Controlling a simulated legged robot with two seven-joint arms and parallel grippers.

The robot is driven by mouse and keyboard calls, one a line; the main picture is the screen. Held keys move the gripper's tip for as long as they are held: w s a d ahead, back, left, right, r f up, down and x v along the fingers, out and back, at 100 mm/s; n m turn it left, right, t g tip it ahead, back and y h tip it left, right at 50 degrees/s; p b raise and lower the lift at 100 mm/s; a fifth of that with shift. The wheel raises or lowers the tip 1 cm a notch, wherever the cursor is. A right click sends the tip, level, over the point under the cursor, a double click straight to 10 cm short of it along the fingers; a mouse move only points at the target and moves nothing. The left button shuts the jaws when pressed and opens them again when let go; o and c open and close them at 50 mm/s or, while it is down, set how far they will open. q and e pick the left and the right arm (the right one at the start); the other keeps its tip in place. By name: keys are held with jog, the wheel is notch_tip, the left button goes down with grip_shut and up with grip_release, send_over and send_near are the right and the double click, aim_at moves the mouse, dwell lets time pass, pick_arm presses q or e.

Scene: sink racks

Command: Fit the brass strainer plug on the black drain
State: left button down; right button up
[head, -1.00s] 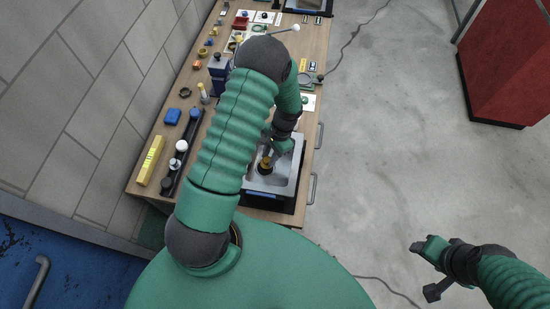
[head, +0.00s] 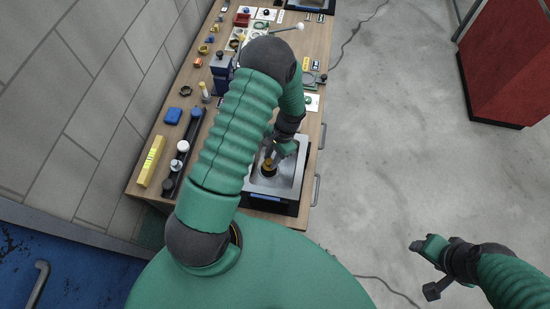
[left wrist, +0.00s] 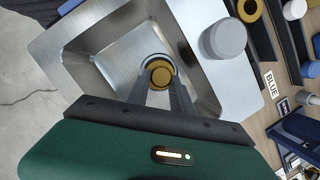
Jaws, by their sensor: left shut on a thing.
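The brass strainer plug (left wrist: 160,75) shows as a round gold top between my left gripper's fingertips (left wrist: 159,82) in the left wrist view. My left gripper (head: 272,153) is shut on it inside the steel sink (head: 288,182). In the left wrist view the sink's basin (left wrist: 110,52) lies below the plug. A thin dark and pale arc shows just beyond the plug, probably the drain's edge; the plug hides most of it. I cannot tell whether the plug touches the drain. My right gripper (head: 432,268) hangs over the floor, away from the bench; its jaws are unclear.
A grey cylinder (left wrist: 227,38) stands close by the sink rim. Open floor (head: 400,160) lies right.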

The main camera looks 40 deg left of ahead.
pick_arm(q)
jog(key=shift+a+f, duration=0.1)
jog(key=shift+a, duration=0.25)
jog(key=shift+d, duration=0.2)
jog(key=shift+d+r, duration=0.2)
jog(key=shift+d, duration=0.35)
jog(key=shift+d+r, duration=0.15)
jog(key=shift+d, duration=0.55)
jog(key=shift+s+a+f, duration=0.1)
jog(key=shift+a+f, duration=0.2)
jog(key=shift+a, duration=0.6)
jog(key=shift+a+f, duration=0.25)
jog(key=shift+a, duration=0.6)
jog(key=shift+d+r, duration=0.2)
jog(key=shift+d, duration=0.5)
jog(key=shift+a+f+b, duration=0.5)
jog(key=shift+a, duration=0.2)
jog(key=c, duration=1.6)
grip_release()
jog(key=o, duration=0.5)
jog(key=shift+d+r, duration=0.1)
jog(key=shift+d, duration=0.25)
jog(key=shift+o, duration=0.3)
jog(key=shift+d, duration=0.2)
pick_arm(e)
jog(key=shift+d+f, duration=0.4)
jog(key=shift+f, duration=0.05)
